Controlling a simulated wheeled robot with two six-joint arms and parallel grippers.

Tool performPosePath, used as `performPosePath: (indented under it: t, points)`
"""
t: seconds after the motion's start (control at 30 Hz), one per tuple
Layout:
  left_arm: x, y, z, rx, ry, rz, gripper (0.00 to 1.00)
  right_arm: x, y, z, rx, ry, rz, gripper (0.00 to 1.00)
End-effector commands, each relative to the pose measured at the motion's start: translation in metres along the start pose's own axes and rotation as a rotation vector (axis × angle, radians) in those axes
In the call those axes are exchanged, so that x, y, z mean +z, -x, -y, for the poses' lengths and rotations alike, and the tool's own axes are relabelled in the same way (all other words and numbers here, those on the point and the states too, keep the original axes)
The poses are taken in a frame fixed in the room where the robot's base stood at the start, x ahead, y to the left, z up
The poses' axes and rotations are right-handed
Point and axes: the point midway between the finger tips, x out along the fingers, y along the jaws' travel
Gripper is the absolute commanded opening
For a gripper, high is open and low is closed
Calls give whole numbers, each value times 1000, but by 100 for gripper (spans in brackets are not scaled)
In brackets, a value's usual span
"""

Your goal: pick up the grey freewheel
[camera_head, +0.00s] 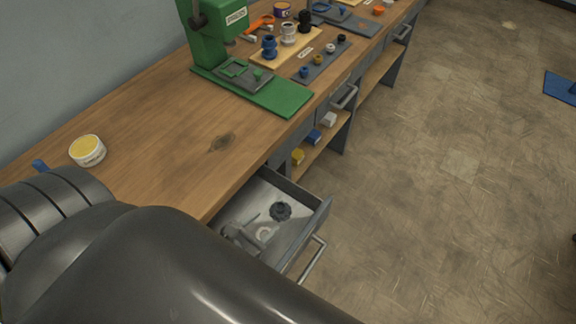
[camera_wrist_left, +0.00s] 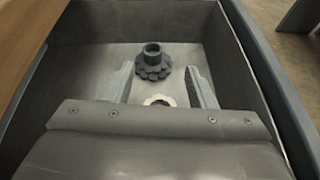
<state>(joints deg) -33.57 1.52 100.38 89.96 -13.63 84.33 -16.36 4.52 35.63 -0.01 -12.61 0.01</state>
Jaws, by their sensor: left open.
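The grey freewheel (camera_head: 281,211) is a dark toothed disc with a raised round hub. It lies on the floor of the open drawer (camera_head: 321,214). In the left wrist view the freewheel (camera_wrist_left: 152,66) lies flat with its hub up, ahead of and between the two fingers as seen from the camera. My left gripper (camera_head: 246,231) is over the drawer, partly hidden by my arm. In the left wrist view my left gripper (camera_wrist_left: 159,68) is open, with nothing held between its fingers. My right gripper is not in view.
A pale ring (camera_wrist_left: 158,100) lies in the drawer, nearer the camera than the freewheel. Drawer walls stand close around the gripper. The wooden bench (camera_head: 150,120) carries a green press (camera_head: 216,35), a tub (camera_head: 87,150) and trays of parts. Floor at right is mostly clear.

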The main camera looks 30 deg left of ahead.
Motion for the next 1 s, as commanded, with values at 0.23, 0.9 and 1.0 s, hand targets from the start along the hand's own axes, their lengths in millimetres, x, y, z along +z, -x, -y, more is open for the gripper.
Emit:
performPosePath:
  t: [0.23,0.9,1.0]
  points:
    - [-5,-23,-5,30,88,-3,51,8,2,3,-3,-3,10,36]
    - [-7,-103,-12,27,81,-3,51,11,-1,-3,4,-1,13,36]
    - [-8,-115,-12,28,81,-3,51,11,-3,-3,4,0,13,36]
